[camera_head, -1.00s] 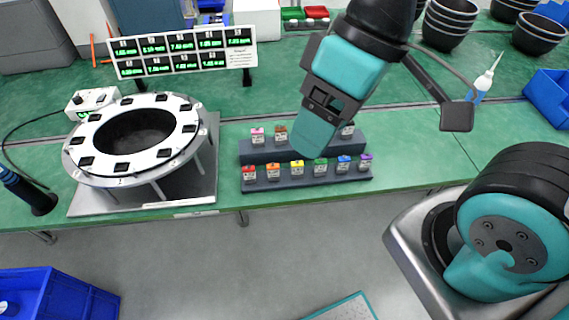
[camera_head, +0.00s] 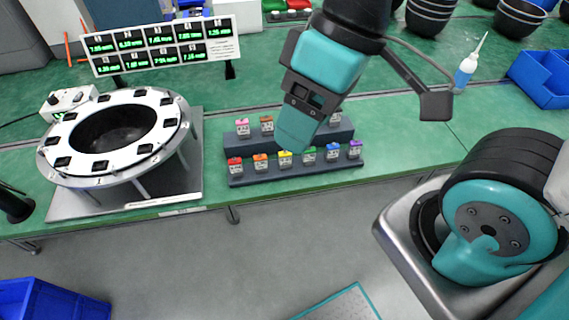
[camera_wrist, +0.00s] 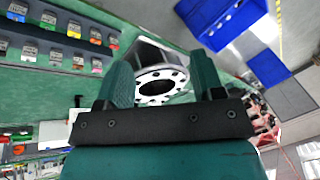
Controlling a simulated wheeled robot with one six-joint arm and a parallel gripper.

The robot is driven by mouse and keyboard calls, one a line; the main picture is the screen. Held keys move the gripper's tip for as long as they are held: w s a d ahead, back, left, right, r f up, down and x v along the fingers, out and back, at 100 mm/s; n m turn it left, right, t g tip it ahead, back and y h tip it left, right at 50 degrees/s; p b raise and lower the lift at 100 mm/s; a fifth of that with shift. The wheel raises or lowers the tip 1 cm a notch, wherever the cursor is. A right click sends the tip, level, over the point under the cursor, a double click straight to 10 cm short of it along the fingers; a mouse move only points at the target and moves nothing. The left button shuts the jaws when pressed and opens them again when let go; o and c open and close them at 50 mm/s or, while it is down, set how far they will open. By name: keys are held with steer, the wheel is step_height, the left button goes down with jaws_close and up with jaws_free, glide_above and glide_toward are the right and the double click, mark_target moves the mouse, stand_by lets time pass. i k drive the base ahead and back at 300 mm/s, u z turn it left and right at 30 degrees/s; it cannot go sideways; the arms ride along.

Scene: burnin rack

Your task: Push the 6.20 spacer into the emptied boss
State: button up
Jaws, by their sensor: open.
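The ring fixture (camera_head: 66,172) has a white rim with several dark square bosses around a dark centre. It stands on a grey plate at the left of the green bench. Small tagged spacers with coloured tops, such as the red one (camera_head: 235,166) and the yellow one (camera_head: 285,160), sit in a dark stepped rack (camera_head: 247,182). Their tags are too small to read, so I cannot tell which is 6.20. My gripper (camera_head: 291,140) is open, in front of the rack, hiding part of it. In the wrist view nothing is between my gripper's fingers (camera_wrist: 164,82); the ring shows beyond.
A display board (camera_head: 160,45) with green readings stands behind the ring. A control box (camera_head: 68,101) is beside it. Black bowls (camera_head: 430,22), a bottle (camera_head: 466,70) and a blue bin (camera_head: 545,75) are at the right. Bare bench lies right of the rack.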

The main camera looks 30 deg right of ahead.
mark_target(283, 159)
steer(key=k, duration=0.5)
steer(key=z, duration=1.6)
steer(key=i, duration=1.1)
steer(key=u, duration=2.3)
